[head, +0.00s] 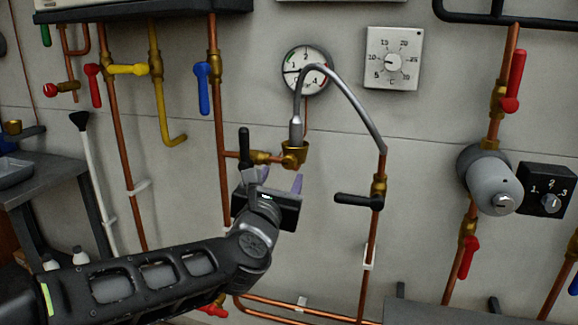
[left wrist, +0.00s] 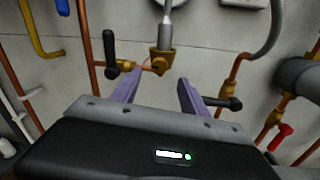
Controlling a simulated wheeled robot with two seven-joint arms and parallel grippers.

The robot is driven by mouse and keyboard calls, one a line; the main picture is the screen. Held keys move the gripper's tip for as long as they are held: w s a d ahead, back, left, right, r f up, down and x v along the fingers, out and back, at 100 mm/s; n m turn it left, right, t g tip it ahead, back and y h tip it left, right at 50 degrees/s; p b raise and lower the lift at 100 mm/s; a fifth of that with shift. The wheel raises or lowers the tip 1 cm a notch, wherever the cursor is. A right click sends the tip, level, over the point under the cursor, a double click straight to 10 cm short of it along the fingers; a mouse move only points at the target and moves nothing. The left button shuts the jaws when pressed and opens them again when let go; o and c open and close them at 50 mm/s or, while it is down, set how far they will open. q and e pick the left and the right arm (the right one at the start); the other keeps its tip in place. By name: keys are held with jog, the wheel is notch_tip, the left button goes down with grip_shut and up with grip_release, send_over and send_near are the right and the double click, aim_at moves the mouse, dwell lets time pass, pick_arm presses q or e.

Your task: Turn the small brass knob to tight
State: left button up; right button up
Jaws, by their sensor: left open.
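A small brass knob (head: 289,161) sits at the end of a short pipe branch, just below a brass cup (head: 299,149) at the foot of a grey hose. In the left wrist view the brass knob (left wrist: 159,67) shows ahead, roughly centred between my fingers. My left gripper (head: 275,181) is open, its two purple fingers apart with nothing between them. It is below the knob in the head view and does not visibly touch it. The left gripper (left wrist: 158,86) also shows in the left wrist view. My right gripper is not in view.
A black lever (head: 244,148) stands upright left of the knob, and another black lever (head: 357,201) lies level to the right. The grey hose (head: 345,88) arches above. A round gauge (head: 304,70) and a thermostat dial (head: 393,60) are on the wall.

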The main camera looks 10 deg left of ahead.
aim_at(289, 163)
pick_arm(q)
jog(key=shift+w, duration=0.1)
jog(key=w, duration=0.7)
jog(key=shift+w+a+p, duration=0.15)
jog(key=shift+w+p, duration=0.15)
jog(key=shift+w, duration=0.05)
jog(key=shift+c, duration=0.5)
grip_shut()
